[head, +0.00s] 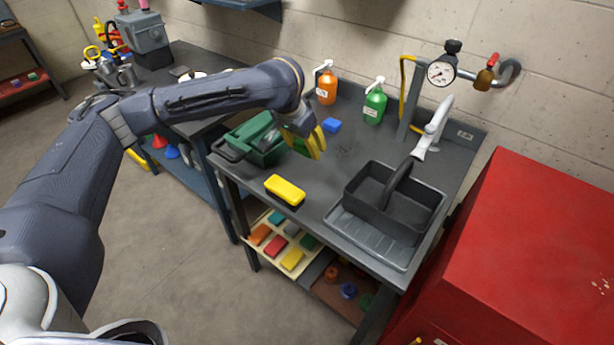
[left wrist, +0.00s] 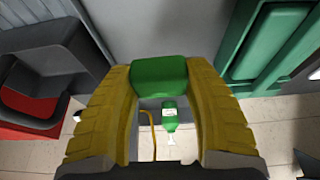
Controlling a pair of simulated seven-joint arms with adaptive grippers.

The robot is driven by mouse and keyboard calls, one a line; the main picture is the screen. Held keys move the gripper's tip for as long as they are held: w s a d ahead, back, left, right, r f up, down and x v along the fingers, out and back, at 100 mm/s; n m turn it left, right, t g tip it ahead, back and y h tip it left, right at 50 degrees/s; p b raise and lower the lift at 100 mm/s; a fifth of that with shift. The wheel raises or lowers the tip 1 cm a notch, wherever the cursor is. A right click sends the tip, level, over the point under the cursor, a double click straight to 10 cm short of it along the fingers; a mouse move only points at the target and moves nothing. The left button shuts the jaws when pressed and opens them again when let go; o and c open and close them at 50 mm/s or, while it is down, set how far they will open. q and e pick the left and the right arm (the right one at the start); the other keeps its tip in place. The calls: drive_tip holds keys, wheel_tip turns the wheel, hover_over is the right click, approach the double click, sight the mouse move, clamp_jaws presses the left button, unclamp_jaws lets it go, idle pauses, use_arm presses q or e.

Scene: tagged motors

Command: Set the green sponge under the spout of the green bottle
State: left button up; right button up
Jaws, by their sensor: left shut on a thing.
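My left gripper (head: 318,146) is over the back left part of the grey workbench (head: 345,150), beside the green toolbox. In the left wrist view its yellow fingers (left wrist: 160,85) are shut on the green sponge (left wrist: 160,72), which sits between their tips. In the head view the arm and fingers mostly hide the sponge. The green bottle (head: 374,106) with a white pump spout (head: 376,84) stands upright at the back of the bench, to the right of the gripper. The bottle also shows beyond the sponge in the left wrist view (left wrist: 169,115).
An orange bottle (head: 326,88) with a blue sponge (head: 331,125) in front stands left of the green bottle. The green toolbox (head: 256,138) is at the left. A yellow sponge (head: 285,189) lies at the front edge.

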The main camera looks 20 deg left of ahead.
sight(308, 181)
use_arm(q)
wheel_tip(308, 181, down, 12)
drive_tip(key=shift+f, duration=0.1)
idle(0.6)
drive_tip(key=shift+f, duration=0.1)
drive_tip(key=o, duration=0.9)
drive_tip(key=shift+c, duration=0.2)
drive_tip(key=v, duration=1.1)
drive_tip(key=shift+w, duration=0.1)
drive_tip(key=shift+o, duration=0.9)
drive_tip(key=shift+r, duration=0.6)
